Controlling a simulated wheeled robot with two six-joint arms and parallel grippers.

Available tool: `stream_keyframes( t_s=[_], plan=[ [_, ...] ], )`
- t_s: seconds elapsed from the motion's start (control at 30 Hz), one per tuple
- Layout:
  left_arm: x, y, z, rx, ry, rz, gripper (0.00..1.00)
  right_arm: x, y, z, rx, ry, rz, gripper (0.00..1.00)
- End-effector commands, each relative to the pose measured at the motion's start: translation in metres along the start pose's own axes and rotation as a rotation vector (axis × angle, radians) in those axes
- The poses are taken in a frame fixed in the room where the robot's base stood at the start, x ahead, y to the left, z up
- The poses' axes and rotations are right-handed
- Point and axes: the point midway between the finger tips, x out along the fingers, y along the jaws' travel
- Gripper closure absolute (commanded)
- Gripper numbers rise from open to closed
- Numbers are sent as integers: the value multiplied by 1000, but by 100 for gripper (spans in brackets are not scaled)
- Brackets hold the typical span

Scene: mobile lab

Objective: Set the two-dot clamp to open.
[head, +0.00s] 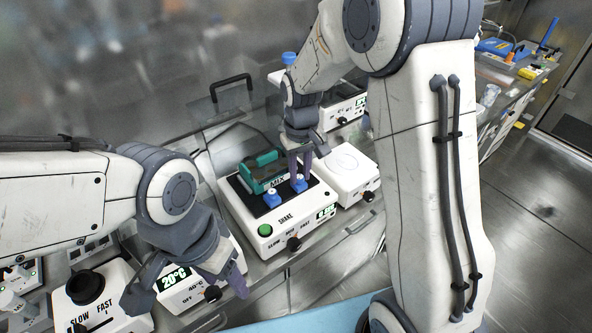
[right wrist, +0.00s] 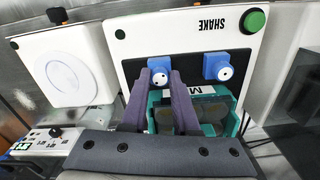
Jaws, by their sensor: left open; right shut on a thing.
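Two blue clamps stand on the shaker's black top in front of a teal holder (head: 261,170) marked MIX. My right gripper (head: 300,168) reaches down from above onto the right-hand clamp (head: 299,184). In the right wrist view its fingers (right wrist: 160,98) are shut on this clamp (right wrist: 159,68), one on each side of its white-faced part. The other clamp (head: 271,198) stands free; it also shows in the right wrist view (right wrist: 219,66) with dark marks on its white face. The dot counts are too small to tell. My left gripper (head: 234,278) is open and empty, low in front of the hot plate.
The white shaker (head: 240,211) has a green button (head: 265,230) and a speed knob (head: 294,244). A white plate device (head: 346,170) stands close on its right. The hot plate's display (head: 174,278) reads 20°C. Another knobbed device (head: 100,312) stands at the lower left.

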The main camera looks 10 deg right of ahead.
Motion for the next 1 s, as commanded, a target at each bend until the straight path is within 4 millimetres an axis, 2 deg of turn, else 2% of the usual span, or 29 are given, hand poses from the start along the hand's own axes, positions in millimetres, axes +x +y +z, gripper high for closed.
stream_keyframes(
  t_s=[0.1, 0.13, 0.2, 0.57, 0.67, 1.0],
  plan=[
    [0, 0, 0, 0, 0, 0, 41, 1, -2, 3, -3, -13, 1, 100],
    [0, 0, 0, 0, 0, 0, 41, 1, -2, 3, -3, -14, 1, 64],
    [0, 0, 0, 0, 0, 0, 41, 1, -2, 3, -4, -13, 1, 41],
    [0, 0, 0, 0, 0, 0, 41, -2, -2, 1, -4, -8, 1, 41],
    [1, 0, 0, 0, 0, 0, 41, -13, -2, 0, -3, -5, 1, 41],
    [2, 0, 0, 0, 0, 0, 41, -79, -2, 0, -3, -5, 1, 41]
  ],
)
